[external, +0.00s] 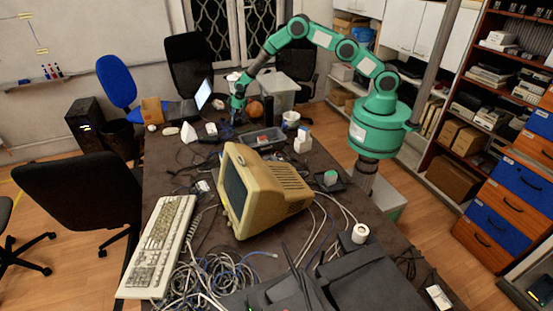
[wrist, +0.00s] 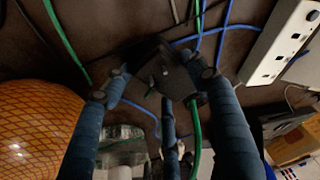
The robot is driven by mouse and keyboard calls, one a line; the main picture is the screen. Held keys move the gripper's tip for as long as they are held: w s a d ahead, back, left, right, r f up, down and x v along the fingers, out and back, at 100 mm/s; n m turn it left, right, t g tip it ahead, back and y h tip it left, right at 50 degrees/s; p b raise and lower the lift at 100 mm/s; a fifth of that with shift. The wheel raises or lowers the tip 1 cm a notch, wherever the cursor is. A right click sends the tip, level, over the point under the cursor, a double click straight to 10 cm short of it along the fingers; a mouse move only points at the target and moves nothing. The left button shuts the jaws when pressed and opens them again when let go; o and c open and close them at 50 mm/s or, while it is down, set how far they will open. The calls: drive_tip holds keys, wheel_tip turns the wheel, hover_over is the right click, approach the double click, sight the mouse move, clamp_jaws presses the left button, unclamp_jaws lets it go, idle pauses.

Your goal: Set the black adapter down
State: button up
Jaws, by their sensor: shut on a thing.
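The black adapter (wrist: 168,75) is between the fingertips of my gripper (wrist: 165,92) in the wrist view. It is a dark, flat block with prongs showing, and it blends into the dark brown table (wrist: 125,25). My gripper is shut on it, with its blue-grey fingers around it. I cannot tell whether the adapter touches the table. In the external view my gripper (external: 238,106) points down at the far part of the table (external: 190,165). The adapter cannot be made out there.
An orange patterned round object (wrist: 38,125) is close on the left in the wrist view. A white power strip (wrist: 278,45) lies at right, with green and blue cables around. In the external view, a grey bin (external: 250,142), laptop (external: 203,94) and old monitor (external: 268,195) crowd the table.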

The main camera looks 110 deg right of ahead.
drive_tip(key=shift+f, duration=0.1)
drive_tip(key=o, duration=1.3)
drive_tip(key=v, duration=1.2)
drive_tip(key=shift+p, duration=0.45)
